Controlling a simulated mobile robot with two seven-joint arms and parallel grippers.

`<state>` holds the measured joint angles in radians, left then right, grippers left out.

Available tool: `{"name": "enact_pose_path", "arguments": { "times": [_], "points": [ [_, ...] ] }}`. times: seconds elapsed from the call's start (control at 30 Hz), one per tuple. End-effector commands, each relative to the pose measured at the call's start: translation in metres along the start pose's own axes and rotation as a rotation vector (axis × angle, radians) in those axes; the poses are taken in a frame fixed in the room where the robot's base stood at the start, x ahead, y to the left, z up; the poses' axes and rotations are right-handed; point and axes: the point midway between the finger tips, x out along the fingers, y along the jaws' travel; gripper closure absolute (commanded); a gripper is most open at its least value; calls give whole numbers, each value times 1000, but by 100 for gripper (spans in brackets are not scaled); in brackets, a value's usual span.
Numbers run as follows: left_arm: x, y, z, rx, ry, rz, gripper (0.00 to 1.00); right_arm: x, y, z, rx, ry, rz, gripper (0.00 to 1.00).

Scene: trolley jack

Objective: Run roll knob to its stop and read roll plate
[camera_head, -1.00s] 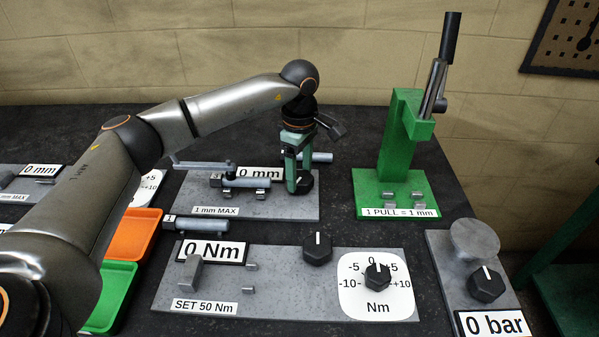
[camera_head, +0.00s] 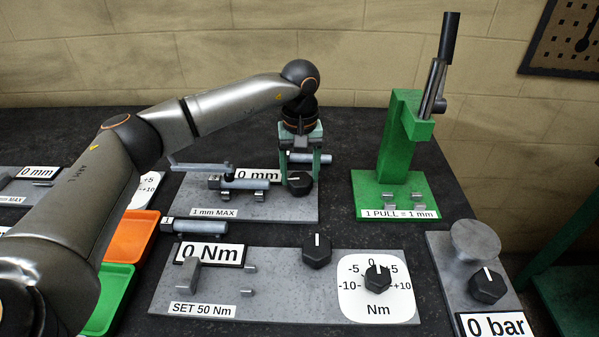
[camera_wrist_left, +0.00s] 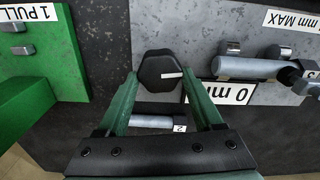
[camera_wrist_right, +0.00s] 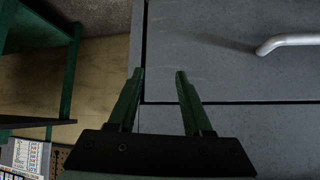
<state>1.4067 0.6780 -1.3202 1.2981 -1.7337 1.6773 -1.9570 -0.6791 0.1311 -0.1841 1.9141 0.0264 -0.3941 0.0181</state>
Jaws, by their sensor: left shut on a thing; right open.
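The black faceted roll knob (camera_head: 299,184) sits at the right end of the grey bench plate marked "1 mm MAX" (camera_head: 214,213). My left gripper (camera_head: 301,180) points down and is shut on this knob, one finger on each side. In the left wrist view the knob (camera_wrist_left: 160,72) sits between the fingertips, with its white mark running nearly sideways. The roll plate (camera_head: 257,175) reads "0 mm"; a finger covers part of it in the left wrist view (camera_wrist_left: 222,92). My right gripper (camera_wrist_right: 153,75) is open and empty, over a grey panel.
A cylinder tagged 3 (camera_head: 243,183) lies in supports beside the knob, under a crank arm. A cylinder tagged 2 (camera_head: 312,158) lies just behind the gripper. The green press (camera_head: 405,135) stands to the right. The "0 Nm" station (camera_head: 250,305) lies in front.

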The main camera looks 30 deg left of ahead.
Motion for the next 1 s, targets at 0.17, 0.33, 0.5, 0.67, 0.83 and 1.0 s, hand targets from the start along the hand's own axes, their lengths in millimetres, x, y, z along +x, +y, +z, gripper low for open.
{"name": "enact_pose_path", "arguments": {
  "times": [0.17, 0.33, 0.5, 0.67, 0.83, 1.0],
  "points": [
    [-2, 1, -1, 168, 4, 4, 88, 1, 0, 1, 0, 0, 0, 50],
    [-2, 2, -1, 323, 5, 4, 88, 1, 0, 1, 0, 0, 0, 50],
    [-2, 2, -1, 458, 5, 3, 88, 1, 0, 2, 0, 0, 0, 50],
    [-2, 3, 0, 556, 5, 3, 88, 2, 0, 2, 0, 0, 0, 50],
    [-2, 3, 0, 627, 6, 3, 88, 2, 0, 2, 0, 0, 0, 50],
    [-2, 3, 0, 666, 6, 3, 88, 2, 0, 2, 0, 0, 0, 50]
  ]
}}
